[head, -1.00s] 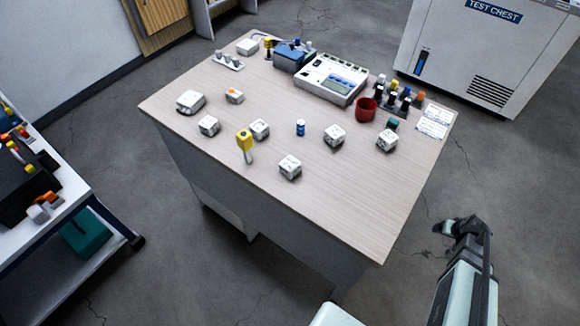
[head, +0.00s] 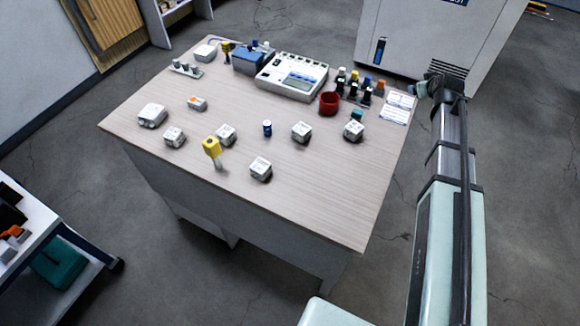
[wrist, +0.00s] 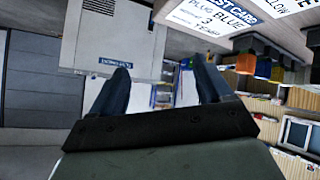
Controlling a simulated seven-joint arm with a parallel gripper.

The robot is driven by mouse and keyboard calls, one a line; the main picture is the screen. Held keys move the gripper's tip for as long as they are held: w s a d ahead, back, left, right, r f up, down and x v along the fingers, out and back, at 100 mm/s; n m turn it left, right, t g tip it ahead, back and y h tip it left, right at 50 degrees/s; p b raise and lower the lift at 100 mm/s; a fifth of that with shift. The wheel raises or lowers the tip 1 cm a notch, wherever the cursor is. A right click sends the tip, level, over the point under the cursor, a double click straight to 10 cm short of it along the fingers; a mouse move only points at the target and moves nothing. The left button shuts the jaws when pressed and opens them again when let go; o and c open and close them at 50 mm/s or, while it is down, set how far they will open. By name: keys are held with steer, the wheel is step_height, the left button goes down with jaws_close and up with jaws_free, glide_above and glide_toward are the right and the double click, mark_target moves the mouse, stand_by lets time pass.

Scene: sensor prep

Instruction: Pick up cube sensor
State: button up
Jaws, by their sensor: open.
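Several small white cube-shaped pieces sit apart on the wooden table (head: 310,205) in the head view. One is at the front (head: 260,170), one right of centre (head: 301,132), one farther right (head: 353,131), others left (head: 174,137) and centre-left (head: 226,134). Which one is the cube sensor I cannot tell. A larger white box (head: 152,115) stands at the far left. My gripper (head: 432,86) is beyond the table's right edge, clear of the cubes. In the wrist view its two dark fingers (wrist: 163,88) are spread with nothing between them; no cube shows there.
A yellow-topped tool (head: 212,147) stands among the cubes, with a blue-and-white cylinder (head: 267,128) nearby. A red cup (head: 329,103), white meter (head: 291,77) and plug rack are behind. Printed cards (head: 397,106) lie at the right edge. The front right tabletop is clear.

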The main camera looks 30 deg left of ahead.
steer(key=s+a+r+n+g+y, duration=0.1)
steer(key=s+a+r, duration=0.1)
steer(key=s+a, duration=0.45)
steer(key=s+a+r+n+g, duration=0.2)
steer(key=s+a, duration=0.1)
steer(key=a, duration=0.6)
step_height(320, 180, up, 3)
steer(key=n+g+h, duration=0.4)
steer(key=n+g, duration=0.2)
steer(key=g, duration=0.1)
glide_above(260, 165)
steer(key=f, duration=0.7)
steer(key=shift+s+a+f, duration=0.1)
steer(key=shift+a+f, duration=0.05)
steer(key=shift+a, duration=0.15)
steer(key=shift+d+f, duration=0.2)
steer(key=shift+f, duration=1.15)
steer(key=shift+d+f, duration=0.15)
steer(key=shift+f, duration=1.15)
steer(key=c, duration=1.1)
